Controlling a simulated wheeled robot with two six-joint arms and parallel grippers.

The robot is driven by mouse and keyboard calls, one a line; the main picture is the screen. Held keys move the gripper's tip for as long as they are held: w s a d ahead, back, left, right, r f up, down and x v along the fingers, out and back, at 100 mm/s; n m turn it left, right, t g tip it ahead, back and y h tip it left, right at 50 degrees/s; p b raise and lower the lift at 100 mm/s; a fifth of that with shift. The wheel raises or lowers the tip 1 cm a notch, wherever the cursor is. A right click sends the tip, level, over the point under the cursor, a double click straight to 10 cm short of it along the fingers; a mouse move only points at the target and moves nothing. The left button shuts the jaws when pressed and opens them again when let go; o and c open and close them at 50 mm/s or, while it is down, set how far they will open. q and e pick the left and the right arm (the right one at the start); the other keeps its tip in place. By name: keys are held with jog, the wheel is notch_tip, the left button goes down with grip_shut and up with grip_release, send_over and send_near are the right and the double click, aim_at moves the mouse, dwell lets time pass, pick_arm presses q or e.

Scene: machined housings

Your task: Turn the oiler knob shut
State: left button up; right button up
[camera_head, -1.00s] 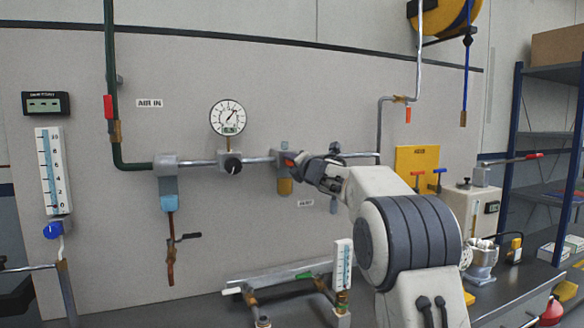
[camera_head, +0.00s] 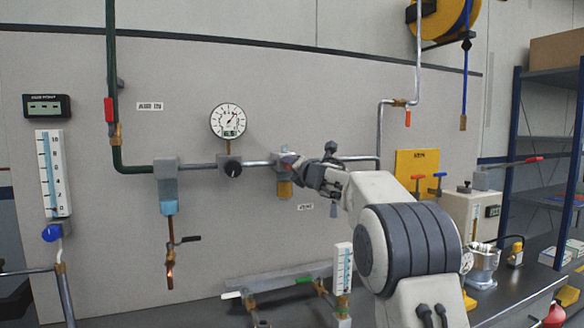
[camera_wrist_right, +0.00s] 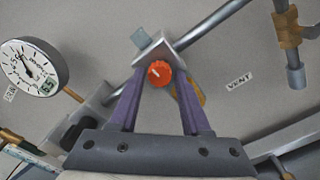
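The oiler has an amber bowl (camera_head: 284,189) and hangs in the wall pipe run, right of the round gauge. Its round orange-red knob (camera_wrist_right: 159,73) faces me in the right wrist view, with a dark slot mark on its face. My right gripper (camera_wrist_right: 160,80) is open, with its two purple fingers on either side of the knob. In the head view my right gripper (camera_head: 291,160) is at the oiler and hides the knob. My left gripper is not in view.
A pressure gauge (camera_head: 228,121) with a black knob (camera_head: 233,168) below it sits left of the oiler. A filter with a blue bowl (camera_head: 169,207) is further left. A VENT label (camera_wrist_right: 239,82) is right of the knob. A flow tube (camera_head: 343,268) stands on the bench below.

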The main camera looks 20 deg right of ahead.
jog(key=shift+o, duration=0.6)
jog(key=s+b, duration=0.3)
jog(key=s, duration=0.7)
jog(key=shift+s+d, duration=0.2)
jog(key=shift+s, duration=0.05)
jog(key=s+a+f+m+g+p, duration=0.35)
jog(key=s+a+f+m, duration=0.3)
jog(key=a, duration=0.25)
jog(key=s+a+f+m+g+p, duration=0.3)
jog(key=s+a+f+m+g, duration=0.1)
jog(key=s+a+f+m, duration=0.35)
jog(key=s+a+f+m+g+p, duration=0.1)
jog(key=s+a+f+m+g, duration=0.1)
jog(key=s, duration=0.8)
jog(key=s+a+f+m+g+p, duration=0.1)
jog(key=s+f+g, duration=0.4)
jog(key=s, duration=0.5)
jog(key=s+a+f+m+g+p, duration=0.2)
jog(key=s+f, duration=0.4)
jog(key=s, duration=0.3)
jog(key=shift+s+a+f+m+g, duration=0.2)
jog(key=shift+s+a+m+g, duration=0.2)
jog(key=shift+a+m+g, duration=0.6)
